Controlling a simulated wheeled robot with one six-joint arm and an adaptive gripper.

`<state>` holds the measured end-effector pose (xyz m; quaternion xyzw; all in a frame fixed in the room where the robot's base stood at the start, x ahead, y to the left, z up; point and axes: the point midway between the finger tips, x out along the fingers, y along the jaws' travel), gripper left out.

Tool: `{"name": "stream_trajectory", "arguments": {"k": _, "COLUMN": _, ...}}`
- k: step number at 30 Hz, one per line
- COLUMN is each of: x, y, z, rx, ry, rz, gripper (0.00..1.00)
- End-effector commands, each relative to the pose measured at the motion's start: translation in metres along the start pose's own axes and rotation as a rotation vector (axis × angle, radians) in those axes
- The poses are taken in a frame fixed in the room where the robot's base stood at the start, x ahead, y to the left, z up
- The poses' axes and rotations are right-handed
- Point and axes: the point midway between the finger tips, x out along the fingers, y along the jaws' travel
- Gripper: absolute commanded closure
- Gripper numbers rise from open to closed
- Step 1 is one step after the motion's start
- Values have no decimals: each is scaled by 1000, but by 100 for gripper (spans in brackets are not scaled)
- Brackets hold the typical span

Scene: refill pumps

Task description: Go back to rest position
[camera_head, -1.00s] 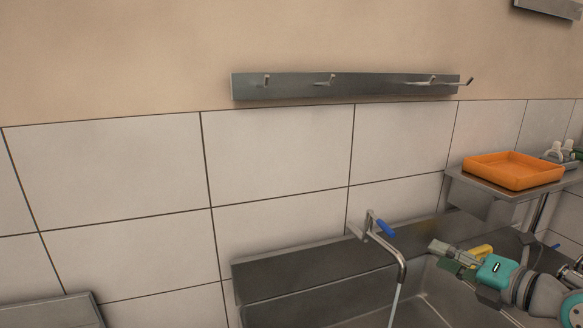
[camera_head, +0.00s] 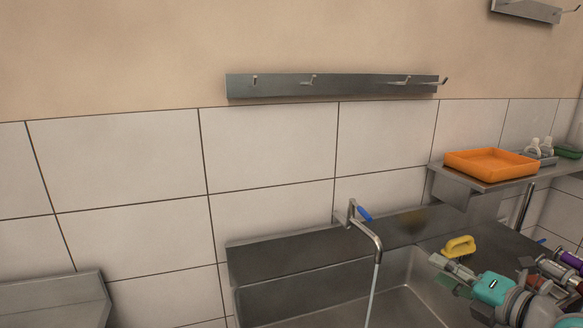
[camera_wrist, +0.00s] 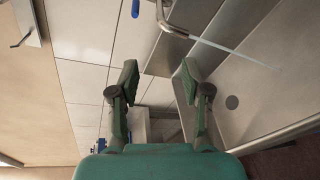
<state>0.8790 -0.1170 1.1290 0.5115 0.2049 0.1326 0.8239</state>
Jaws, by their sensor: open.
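My gripper (camera_head: 453,277) shows at the lower right in the head view, above the right part of the metal sink. In the wrist view my gripper (camera_wrist: 158,82) has its two green fingers spread wide apart with nothing between them. The head view shows my arm reaching in from the lower right corner.
A faucet (camera_head: 366,232) with a blue handle runs over the sink (camera_head: 400,300). A yellow object (camera_head: 459,246) lies beyond my gripper. An orange tray (camera_head: 490,165) and small bottles (camera_head: 540,147) stand on a metal shelf. A hook rail (camera_head: 340,87) hangs on the wall.

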Motion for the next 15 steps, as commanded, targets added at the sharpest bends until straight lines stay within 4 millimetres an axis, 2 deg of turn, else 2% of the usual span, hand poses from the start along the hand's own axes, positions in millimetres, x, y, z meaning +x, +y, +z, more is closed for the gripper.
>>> {"name": "stream_trajectory", "arguments": {"k": 8, "x": 9, "y": -33, "z": -28, "rx": 203, "ry": -47, "rz": -10, "gripper": 52}}
{"name": "stream_trajectory", "arguments": {"k": 11, "x": 12, "y": -49, "z": -43, "rx": 305, "ry": -73, "rz": -14, "gripper": 52}}
{"name": "stream_trajectory", "arguments": {"k": 15, "x": 13, "y": -81, "z": -75, "rx": 500, "ry": -127, "rz": -24, "gripper": 52}}
